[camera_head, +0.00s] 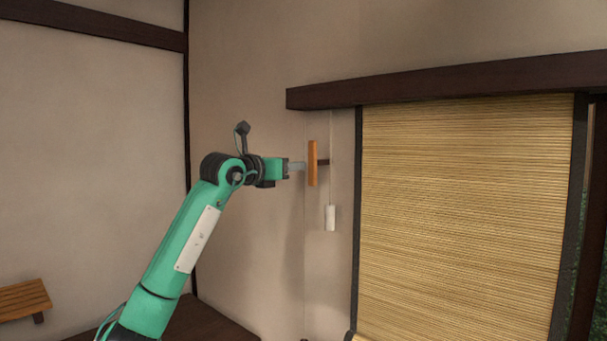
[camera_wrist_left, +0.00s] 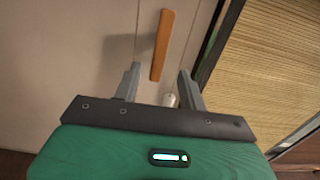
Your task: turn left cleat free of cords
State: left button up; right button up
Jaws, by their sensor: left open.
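The left cleat (camera_head: 313,163) is an upright orange-brown wooden bar on a short dark post at the wall, left of the blind. In the left wrist view the cleat (camera_wrist_left: 162,46) stands slightly tilted, its lower end between the finger tips. My left gripper (camera_head: 301,166) is at the cleat's left side in the head view. In the wrist view its two grey fingers (camera_wrist_left: 158,80) are spread apart, with no visible contact on the cleat. Thin cords run down the wall by the cleat. A white cylindrical weight (camera_head: 331,218) hangs below it. My right gripper is out of view.
A lowered bamboo blind (camera_head: 460,220) in a dark frame fills the right side, under a dark beam (camera_head: 440,84). A wooden shelf or bench (camera_head: 22,300) is at lower left. The wall left of the cleat is bare.

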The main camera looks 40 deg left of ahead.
pick_arm(q)
jog(key=s, duration=0.4)
jog(key=shift+a+b, duration=0.15)
jog(key=shift+b, duration=0.25)
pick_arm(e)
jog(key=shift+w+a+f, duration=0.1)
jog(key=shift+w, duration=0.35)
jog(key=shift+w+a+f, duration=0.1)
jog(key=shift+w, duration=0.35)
